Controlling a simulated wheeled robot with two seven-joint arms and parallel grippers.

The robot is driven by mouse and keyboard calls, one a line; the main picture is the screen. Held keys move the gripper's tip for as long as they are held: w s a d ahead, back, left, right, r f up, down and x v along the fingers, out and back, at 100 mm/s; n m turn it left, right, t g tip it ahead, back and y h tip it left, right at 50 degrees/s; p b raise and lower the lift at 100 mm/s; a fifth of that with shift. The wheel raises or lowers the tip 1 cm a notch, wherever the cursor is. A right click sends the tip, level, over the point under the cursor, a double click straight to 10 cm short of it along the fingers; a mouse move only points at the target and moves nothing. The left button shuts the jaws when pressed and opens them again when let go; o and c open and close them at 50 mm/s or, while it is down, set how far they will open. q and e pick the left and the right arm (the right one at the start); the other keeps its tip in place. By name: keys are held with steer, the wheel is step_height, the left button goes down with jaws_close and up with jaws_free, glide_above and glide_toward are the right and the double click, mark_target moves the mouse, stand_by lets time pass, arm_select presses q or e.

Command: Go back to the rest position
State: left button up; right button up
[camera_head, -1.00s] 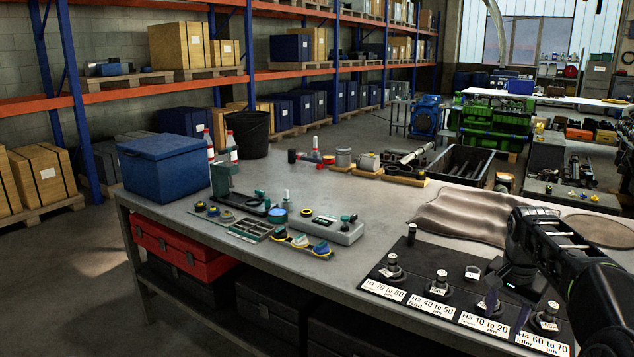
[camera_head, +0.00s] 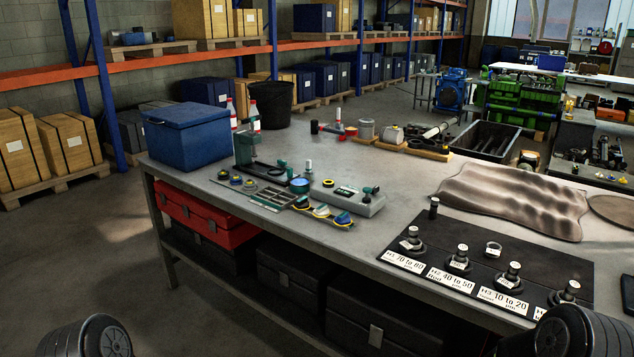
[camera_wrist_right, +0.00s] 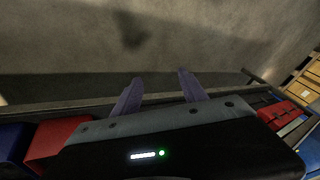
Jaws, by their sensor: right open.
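My right gripper (camera_wrist_right: 158,92) shows in the right wrist view with its two purple fingers apart and nothing between them. Beyond the fingers is grey floor, with a table edge running across. In the head view only dark rounded arm parts of mine show at the bottom left and bottom right edges; neither gripper's fingers are in that view.
A blue cooler box (camera_head: 188,138), a green press (camera_head: 250,160) and gauge tools stand on the bench's left part. A brown cloth (camera_head: 515,200) lies behind the mat. Red cases (camera_head: 205,220) and black cases (camera_head: 370,318) sit under the bench. Floor at the left is free.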

steer(key=s+a+f+g, duration=0.2)
steer(key=s+a, duration=0.2)
steer(key=s, duration=0.6)
steer(key=s+a+f+g+y, duration=0.1)
steer(key=s+a+f, duration=0.2)
steer(key=s, duration=0.8)
steer(key=shift+a+f+n+g, duration=0.15)
steer(key=shift+a+n+g, duration=0.2)
steer(key=shift+a, duration=0.35)
steer(key=shift+s, duration=0.1)
